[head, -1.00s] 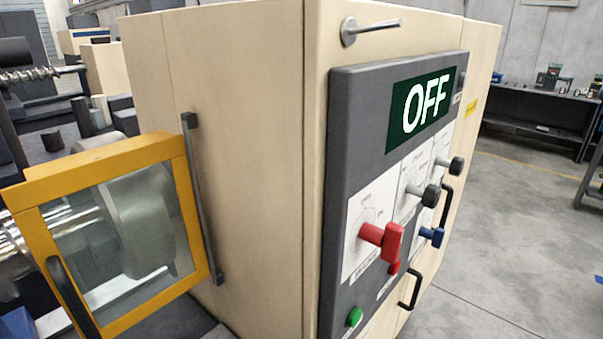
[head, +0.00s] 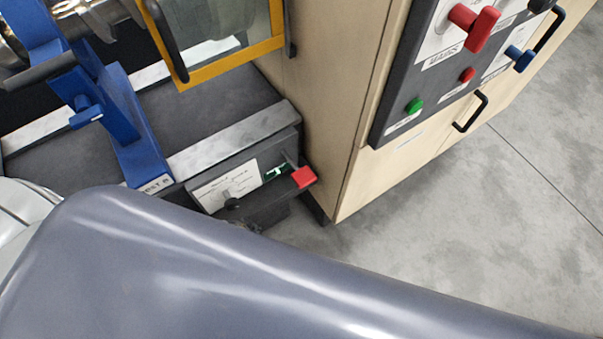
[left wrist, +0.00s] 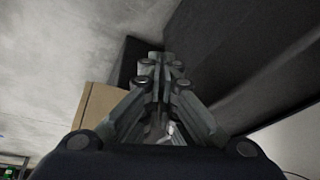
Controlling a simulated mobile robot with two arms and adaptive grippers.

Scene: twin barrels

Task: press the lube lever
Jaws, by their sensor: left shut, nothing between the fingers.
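In the head view, a small lever with a red end (head: 303,177) sticks out from the dark box at the machine's front; I take it for the lube lever, as no label is readable. It is beside a white dial plate (head: 226,186) and a small green display (head: 276,172). My left gripper (left wrist: 160,72) is shut and empty in the left wrist view, its fingers together in front of dark and beige surfaces. The lever cannot be made out there. In the head view my arm hides most or all of this gripper. My right gripper is not in view.
The beige cabinet (head: 335,85) with its grey control panel (head: 398,92) stands right of the lever. The yellow-framed door (head: 235,66) is above it, and a blue rest (head: 125,125) stands to the left. Open floor (head: 480,210) is at the right.

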